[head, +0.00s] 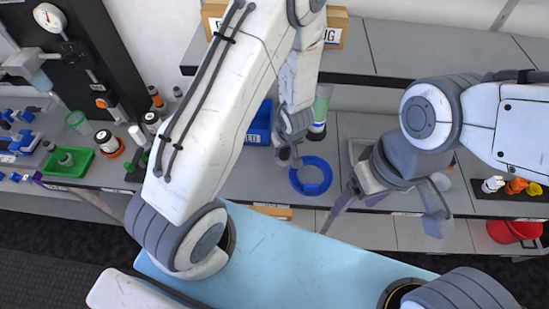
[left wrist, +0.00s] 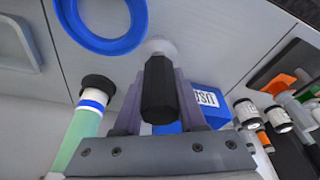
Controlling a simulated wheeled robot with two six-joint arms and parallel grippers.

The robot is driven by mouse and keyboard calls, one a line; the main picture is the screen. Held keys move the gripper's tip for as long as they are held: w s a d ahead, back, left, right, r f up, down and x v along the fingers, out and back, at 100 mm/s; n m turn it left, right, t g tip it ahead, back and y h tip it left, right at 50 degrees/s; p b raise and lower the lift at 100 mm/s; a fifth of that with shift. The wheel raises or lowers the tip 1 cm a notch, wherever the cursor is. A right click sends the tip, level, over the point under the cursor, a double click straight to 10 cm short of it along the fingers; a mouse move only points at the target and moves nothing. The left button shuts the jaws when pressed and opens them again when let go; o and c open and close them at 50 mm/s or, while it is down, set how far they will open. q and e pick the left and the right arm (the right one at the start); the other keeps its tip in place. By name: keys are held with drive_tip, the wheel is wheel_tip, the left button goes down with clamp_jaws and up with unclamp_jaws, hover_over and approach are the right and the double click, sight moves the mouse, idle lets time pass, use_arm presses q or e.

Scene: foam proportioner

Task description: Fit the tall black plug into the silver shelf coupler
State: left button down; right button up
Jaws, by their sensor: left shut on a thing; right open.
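My left gripper (head: 288,150) points down at the shelf, its fingers closed around the tall black plug (left wrist: 160,92). In the left wrist view the plug sits between the two fingers. A pale silver round piece (left wrist: 159,47), which looks like the shelf coupler, shows right at the plug's far end. I cannot tell whether the plug is inside it or only in line with it. In the head view my left gripper mostly hides the plug and coupler. My right gripper (head: 388,212) is open and empty, with its fingers spread in front of the shelf.
A blue ring-shaped dish (head: 311,176) lies right of my left gripper. A green bottle (head: 321,108) stands behind it, and a blue bin (head: 259,124) is to its left. A red bucket (head: 513,230) is at far right. A green tray (head: 68,161) is at left.

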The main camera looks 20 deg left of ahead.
use_arm(q)
drive_tip(key=shift+w+a+f+b, duration=0.15)
drive_tip(key=shift+a+f+b, duration=0.2)
drive_tip(key=shift+a+f, duration=0.45)
drive_tip(key=shift+w+a+f+b, duration=0.15)
drive_tip(key=shift+a+f+b, duration=0.25)
drive_tip(key=shift+f, duration=0.8)
drive_tip(key=shift+w+a+f+b, duration=0.15)
drive_tip(key=shift+a+f+b, duration=0.3)
drive_tip(key=shift+f, duration=0.55)
drive_tip(key=shift+a, duration=0.1)
drive_tip(key=shift+f, duration=0.25)
drive_tip(key=shift+c, duration=2.4)
unclamp_jaws()
drive_tip(key=shift+r, duration=0.1)
